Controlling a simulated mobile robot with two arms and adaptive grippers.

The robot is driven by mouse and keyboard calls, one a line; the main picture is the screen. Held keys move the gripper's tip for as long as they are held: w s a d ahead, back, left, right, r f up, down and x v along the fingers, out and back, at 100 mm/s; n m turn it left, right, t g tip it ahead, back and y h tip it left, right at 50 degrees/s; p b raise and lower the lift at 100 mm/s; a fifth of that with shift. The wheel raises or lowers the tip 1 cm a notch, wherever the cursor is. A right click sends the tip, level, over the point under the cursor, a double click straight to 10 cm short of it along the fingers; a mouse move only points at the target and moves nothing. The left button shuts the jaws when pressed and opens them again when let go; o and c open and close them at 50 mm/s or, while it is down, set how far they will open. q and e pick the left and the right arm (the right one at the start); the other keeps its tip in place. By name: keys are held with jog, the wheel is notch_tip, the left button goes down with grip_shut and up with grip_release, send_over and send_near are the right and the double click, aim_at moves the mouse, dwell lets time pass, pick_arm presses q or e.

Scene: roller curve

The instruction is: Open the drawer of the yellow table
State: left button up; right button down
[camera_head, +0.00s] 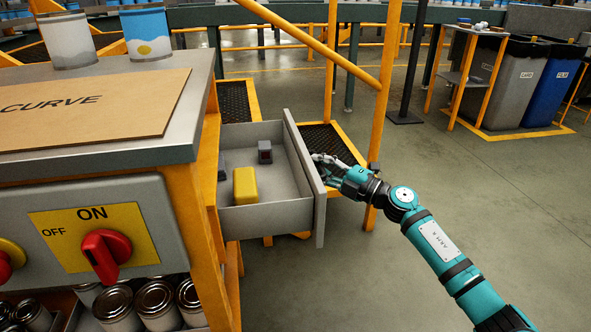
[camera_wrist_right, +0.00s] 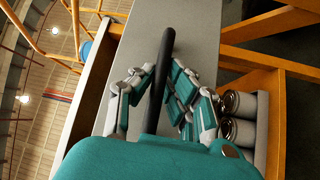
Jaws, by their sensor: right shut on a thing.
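The yellow table (camera_head: 206,170) has a grey top and stands at the left in the head view. Its grey drawer (camera_head: 265,212) is pulled out to the right, with its inside in view. In the drawer are a yellow block (camera_head: 245,186) and a small dark grey box (camera_head: 265,152). My right gripper (camera_head: 322,165) is at the outer side of the drawer front (camera_head: 304,180). In the right wrist view its fingers (camera_wrist_right: 160,98) are closed around the black handle (camera_wrist_right: 163,70) on the grey drawer front (camera_wrist_right: 195,50). My left gripper is not in view.
A cardboard sheet (camera_head: 90,105) and two cans (camera_head: 147,32) are on the table top. A control box with a red knob (camera_head: 105,252) is on the table's near side. Yellow posts (camera_head: 384,110) stand behind my right gripper.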

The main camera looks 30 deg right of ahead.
jog(key=shift+s+d+r, duration=0.1)
jog(key=shift+s+d, duration=0.1)
jog(key=shift+d, duration=0.5)
jog(key=shift+s+d+r, duration=0.1)
jog(key=shift+s+d, duration=0.1)
jog(key=shift+d, duration=0.45)
jog(key=c, duration=1.6)
grip_release()
jog(key=shift+f, duration=0.1)
jog(key=shift+s+f, duration=0.1)
jog(key=v, duration=1.1)
jog(key=shift+s+d, duration=0.25)
jog(key=shift+s, duration=0.1)
